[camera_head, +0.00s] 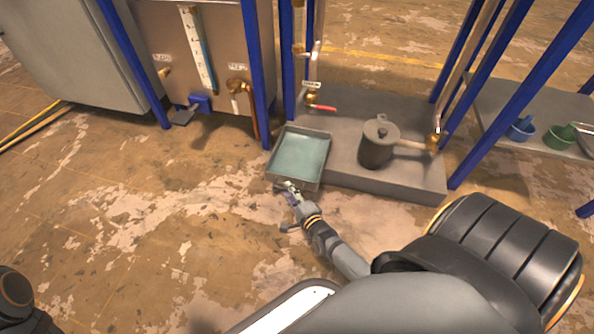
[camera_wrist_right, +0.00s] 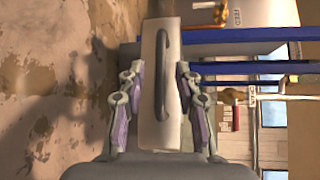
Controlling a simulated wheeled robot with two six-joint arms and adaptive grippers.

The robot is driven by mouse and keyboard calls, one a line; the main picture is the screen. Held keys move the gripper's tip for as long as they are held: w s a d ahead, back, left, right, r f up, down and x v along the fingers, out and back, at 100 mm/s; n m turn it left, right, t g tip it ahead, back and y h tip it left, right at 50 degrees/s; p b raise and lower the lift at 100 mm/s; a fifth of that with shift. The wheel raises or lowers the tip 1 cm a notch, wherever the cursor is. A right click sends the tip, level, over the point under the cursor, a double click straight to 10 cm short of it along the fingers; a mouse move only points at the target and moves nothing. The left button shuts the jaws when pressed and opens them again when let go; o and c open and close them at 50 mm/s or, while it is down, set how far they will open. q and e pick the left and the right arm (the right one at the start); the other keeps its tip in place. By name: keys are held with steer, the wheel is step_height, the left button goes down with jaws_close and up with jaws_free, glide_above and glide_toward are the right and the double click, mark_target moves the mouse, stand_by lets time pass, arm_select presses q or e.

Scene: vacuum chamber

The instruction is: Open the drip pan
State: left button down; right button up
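The drip pan (camera_head: 322,152) is a grey, open-topped rectangular tray with a pale green inside, low beside the grey platform. In the right wrist view its front panel (camera_wrist_right: 152,132) carries a dark bar handle (camera_wrist_right: 161,75). My right gripper (camera_head: 290,190) is at the pan's near edge. In the wrist view the right gripper (camera_wrist_right: 160,105) is open, its two fingers apart on either side of the handle with space between. Whether a fingertip touches the panel cannot be told. My left gripper is outside both views.
A grey platform (camera_head: 345,105) with a dark lidded pot (camera_head: 376,148) adjoins the pan on the right. Blue frame posts (camera_head: 258,75) rise behind and beside it. A metal tank (camera_head: 160,50) stands at back left. The floor (camera_head: 150,220) in front and to the left is clear.

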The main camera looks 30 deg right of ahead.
steer(key=s+r, duration=0.1)
steer(key=s, duration=0.9)
steer(key=shift+a+r, duration=0.3)
steer(key=shift+a, duration=0.05)
